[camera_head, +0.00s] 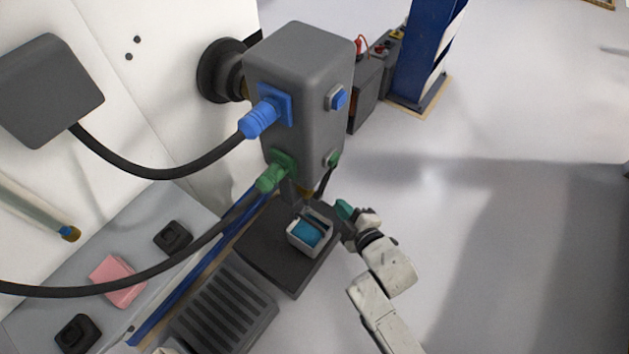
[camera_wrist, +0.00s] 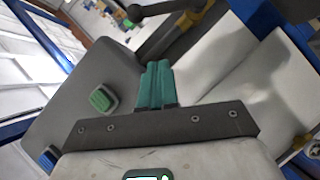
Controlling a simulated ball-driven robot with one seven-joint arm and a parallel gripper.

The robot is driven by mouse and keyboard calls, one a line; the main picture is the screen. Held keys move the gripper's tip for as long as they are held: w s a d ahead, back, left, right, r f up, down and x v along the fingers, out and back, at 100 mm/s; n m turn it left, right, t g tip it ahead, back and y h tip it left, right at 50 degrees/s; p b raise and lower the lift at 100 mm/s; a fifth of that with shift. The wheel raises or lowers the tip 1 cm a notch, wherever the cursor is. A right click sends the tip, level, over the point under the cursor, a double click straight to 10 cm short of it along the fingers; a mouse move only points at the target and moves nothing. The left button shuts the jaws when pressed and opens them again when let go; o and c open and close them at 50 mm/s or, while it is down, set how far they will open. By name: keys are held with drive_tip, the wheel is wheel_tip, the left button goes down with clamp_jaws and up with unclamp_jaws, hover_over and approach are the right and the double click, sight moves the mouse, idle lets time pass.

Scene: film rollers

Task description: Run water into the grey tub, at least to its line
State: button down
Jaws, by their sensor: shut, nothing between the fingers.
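The tub (camera_head: 294,240), a small pale grey open box, stands on a dark platform below a grey dispenser housing (camera_head: 300,70). Blue shows inside it; I cannot make out a line or how high the blue reaches. The housing has a blue button (camera_head: 338,99) above a green button (camera_head: 333,159) on its right side. Both the green button (camera_wrist: 103,99) and the blue button (camera_wrist: 48,158) show in the wrist view. My gripper (camera_head: 343,208) has teal fingers, shut and empty, right of the tub and below the green button. The fingers (camera_wrist: 155,82) also show in the wrist view.
A dark lever (camera_head: 325,178) hangs under the housing near my gripper. Blue (camera_head: 262,118) and green (camera_head: 272,177) hose fittings sit on the housing's front. The dark platform (camera_head: 262,262) adjoins a ribbed grey grate (camera_head: 222,312). Floor to the right is clear.

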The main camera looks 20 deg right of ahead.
drive_tip(key=b, duration=0.3)
hover_over(325, 186)
drive_tip(key=s+a, duration=0.2)
drive_tip(key=s, duration=0.2)
wheel_tip(325, 186, down, 4)
drive_tip(key=r, duration=0.1)
drive_tip(key=shift+w+d+f+b, duration=0.8)
drive_tip(key=shift+w+d+f, duration=0.35)
drive_tip(key=shift+d+f, duration=0.15)
drive_tip(key=shift+d, duration=0.1)
drive_tip(key=w+d+f+m+g+y+b, duration=0.3)
drive_tip(key=d+f+m+g+y+b, duration=0.1)
drive_tip(key=b, duration=0.5)
drive_tip(key=shift+w+d+f+m+g, duration=0.3)
drive_tip(key=shift+d+f+m, duration=0.1)
drive_tip(key=shift+m, duration=0.4)
